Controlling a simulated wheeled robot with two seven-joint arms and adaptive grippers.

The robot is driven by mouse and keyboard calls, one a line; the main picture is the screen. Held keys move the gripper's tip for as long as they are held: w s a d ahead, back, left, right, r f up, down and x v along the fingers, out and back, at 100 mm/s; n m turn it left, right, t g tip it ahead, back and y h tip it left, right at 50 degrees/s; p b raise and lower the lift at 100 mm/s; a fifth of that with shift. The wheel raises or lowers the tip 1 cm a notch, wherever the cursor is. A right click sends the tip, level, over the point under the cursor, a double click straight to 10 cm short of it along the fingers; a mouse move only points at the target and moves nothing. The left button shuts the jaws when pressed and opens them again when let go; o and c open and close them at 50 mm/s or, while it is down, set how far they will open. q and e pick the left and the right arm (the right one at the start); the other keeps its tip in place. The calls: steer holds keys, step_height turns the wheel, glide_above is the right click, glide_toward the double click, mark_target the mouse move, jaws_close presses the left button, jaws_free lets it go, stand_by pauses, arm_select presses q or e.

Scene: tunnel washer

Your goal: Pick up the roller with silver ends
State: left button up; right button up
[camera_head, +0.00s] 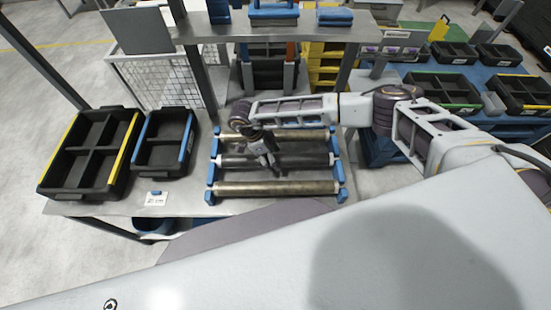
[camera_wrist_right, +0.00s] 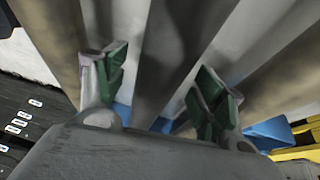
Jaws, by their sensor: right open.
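Three rollers lie side by side across a rack with blue end holders (camera_head: 210,172) on the grey bench. The far roller (camera_head: 300,135) and near roller (camera_head: 275,188) are brassy; the middle roller (camera_head: 305,160) is dark. At this size I cannot tell which roller has silver ends. My right gripper (camera_head: 268,162) is over the middle roller, pointing down. In the right wrist view its green-padded fingers (camera_wrist_right: 160,82) are spread, one on each side of the dark middle roller (camera_wrist_right: 170,50). Contact cannot be told. My left gripper is out of view.
Two black divided bins, one yellow-edged (camera_head: 48,190) and one blue-edged (camera_head: 187,150), stand left of the rack. A small label card (camera_head: 156,199) lies in front. A metal post (camera_head: 200,80) and shelf rise behind. More bins (camera_head: 440,92) stand on a blue table at right.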

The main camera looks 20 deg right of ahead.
steer(key=shift+d+f, duration=0.1)
steer(key=shift+f, duration=0.25)
jaws_close()
stand_by(0.6)
